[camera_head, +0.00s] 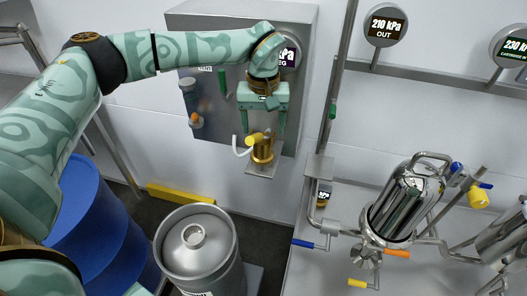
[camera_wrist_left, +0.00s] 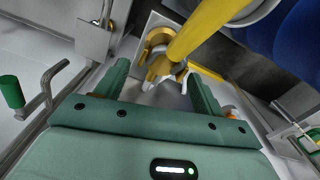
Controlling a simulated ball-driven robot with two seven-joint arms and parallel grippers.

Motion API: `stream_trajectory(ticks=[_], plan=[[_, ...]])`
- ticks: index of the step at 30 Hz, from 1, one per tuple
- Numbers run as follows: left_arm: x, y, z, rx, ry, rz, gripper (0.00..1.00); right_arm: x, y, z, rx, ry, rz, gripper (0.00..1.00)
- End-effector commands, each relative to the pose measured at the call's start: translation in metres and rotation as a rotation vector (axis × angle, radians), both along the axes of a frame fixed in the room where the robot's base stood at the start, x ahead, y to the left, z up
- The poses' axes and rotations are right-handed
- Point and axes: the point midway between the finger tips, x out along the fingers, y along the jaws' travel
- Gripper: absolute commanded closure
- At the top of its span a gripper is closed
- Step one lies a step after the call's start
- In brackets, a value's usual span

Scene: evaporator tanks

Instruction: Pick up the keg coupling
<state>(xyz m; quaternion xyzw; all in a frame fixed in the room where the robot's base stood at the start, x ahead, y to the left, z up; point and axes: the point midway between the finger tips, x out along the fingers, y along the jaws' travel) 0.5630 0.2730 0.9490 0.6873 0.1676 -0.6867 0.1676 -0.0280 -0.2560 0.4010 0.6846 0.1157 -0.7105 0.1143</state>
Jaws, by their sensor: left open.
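The keg coupling (camera_head: 263,152) is a brass-coloured fitting with a yellow handle. It sits upright on a small metal shelf (camera_head: 262,172) on the wall panel. In the left wrist view the coupling (camera_wrist_left: 158,40) shows just beyond the fingertips, and its yellow handle crosses toward the upper right. My left gripper (camera_head: 262,126) points down above the coupling, with its two fingers apart and nothing between them that I can see gripped. It also shows in the left wrist view (camera_wrist_left: 158,78). My right gripper is not in view.
A steel keg (camera_head: 200,245) stands below the shelf, beside a blue drum (camera_head: 95,225). A white hose (camera_head: 237,147) hangs left of the coupling. A vertical pipe (camera_head: 335,95) runs to the right, and a steel filter vessel (camera_head: 400,205) with valves stands beyond it.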

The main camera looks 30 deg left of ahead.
Motion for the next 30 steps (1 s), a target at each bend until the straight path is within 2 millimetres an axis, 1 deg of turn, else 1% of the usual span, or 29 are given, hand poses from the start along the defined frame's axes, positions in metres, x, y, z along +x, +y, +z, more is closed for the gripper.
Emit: stream_trajectory(ticks=[2, 9, 12, 17, 20, 21, 23, 24, 30], plan=[[-0.001, 0.0, -0.008, 0.0, 0.002, 0.001, 0.32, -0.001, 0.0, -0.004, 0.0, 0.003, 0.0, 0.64], [-0.005, 0.001, -0.049, 0.0, 0.007, 0.0, 0.32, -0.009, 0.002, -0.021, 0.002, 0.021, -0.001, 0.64], [-0.004, 0.001, -0.053, 0.0, 0.002, 0.0, 0.32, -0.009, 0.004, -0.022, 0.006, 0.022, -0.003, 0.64], [-0.004, 0.001, -0.051, 0.0, 0.0, 0.0, 0.32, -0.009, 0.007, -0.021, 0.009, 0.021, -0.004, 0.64], [-0.004, 0.001, -0.051, 0.0, 0.0, 0.0, 0.57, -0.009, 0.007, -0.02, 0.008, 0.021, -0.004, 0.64], [-0.004, 0.001, -0.051, 0.0, 0.0, 0.0, 0.68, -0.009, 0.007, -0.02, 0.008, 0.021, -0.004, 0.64], [-0.004, 0.001, -0.051, 0.001, 0.0, 0.0, 0.85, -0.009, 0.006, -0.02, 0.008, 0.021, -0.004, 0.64], [-0.004, 0.001, -0.051, 0.001, 0.0, 0.0, 0.96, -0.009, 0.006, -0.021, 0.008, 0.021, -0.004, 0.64], [-0.004, 0.001, -0.05, 0.0, -0.001, 0.0, 0.97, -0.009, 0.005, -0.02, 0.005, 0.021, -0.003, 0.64]])
